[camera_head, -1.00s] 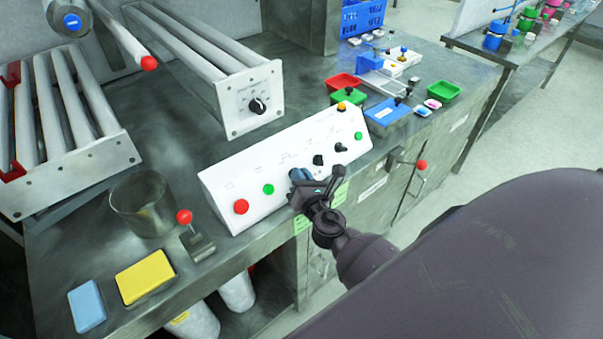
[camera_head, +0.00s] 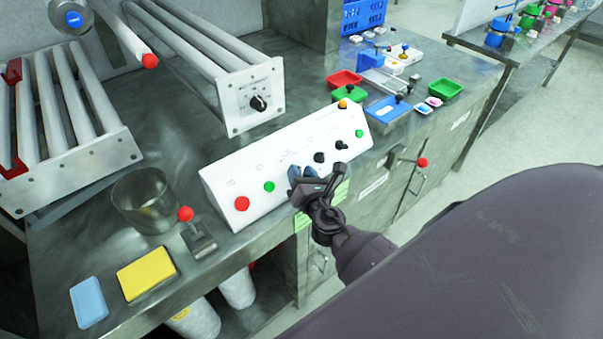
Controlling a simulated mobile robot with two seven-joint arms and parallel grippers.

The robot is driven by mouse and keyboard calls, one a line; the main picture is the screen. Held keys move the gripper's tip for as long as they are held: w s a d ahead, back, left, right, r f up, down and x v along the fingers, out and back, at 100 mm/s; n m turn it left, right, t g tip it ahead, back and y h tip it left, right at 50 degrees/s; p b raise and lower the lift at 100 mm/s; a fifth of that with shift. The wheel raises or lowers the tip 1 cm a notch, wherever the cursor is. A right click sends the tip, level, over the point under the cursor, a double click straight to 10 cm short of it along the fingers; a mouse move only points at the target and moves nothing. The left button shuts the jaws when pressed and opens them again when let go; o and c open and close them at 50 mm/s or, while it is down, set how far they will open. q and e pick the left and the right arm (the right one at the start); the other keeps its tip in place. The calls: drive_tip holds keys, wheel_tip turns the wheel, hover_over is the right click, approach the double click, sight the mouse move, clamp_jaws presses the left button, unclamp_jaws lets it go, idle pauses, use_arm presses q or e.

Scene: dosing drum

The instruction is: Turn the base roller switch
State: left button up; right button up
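A white sloped control panel (camera_head: 240,172) lies along the front of the bench. It carries a red button (camera_head: 242,203), a green button (camera_head: 269,187), black knobs (camera_head: 319,157) and (camera_head: 341,145), an orange button (camera_head: 343,104) and another green button (camera_head: 359,133). Its labels are too small to read, so I cannot tell which control is the base roller switch. My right gripper (camera_head: 301,174) is at the panel's lower middle, right of the green button. Its blue fingertips are close to or touching the panel face, and its body hides what is beneath. My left gripper is out of view.
A roller unit with a black dial (camera_head: 258,103) stands behind the panel. A metal beaker (camera_head: 145,200), a red-knobbed lever (camera_head: 197,234), a yellow block (camera_head: 146,273) and a blue block (camera_head: 89,302) are to the left. Small trays (camera_head: 387,112) stand at the right.

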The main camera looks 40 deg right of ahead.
drive_tip(key=shift+s+a, duration=0.1)
drive_tip(key=shift+s, duration=0.4)
drive_tip(key=b+v, duration=0.1)
drive_tip(key=v, duration=0.8)
drive_tip(key=shift+s+b, duration=0.4)
drive_tip(key=shift+a, duration=0.15)
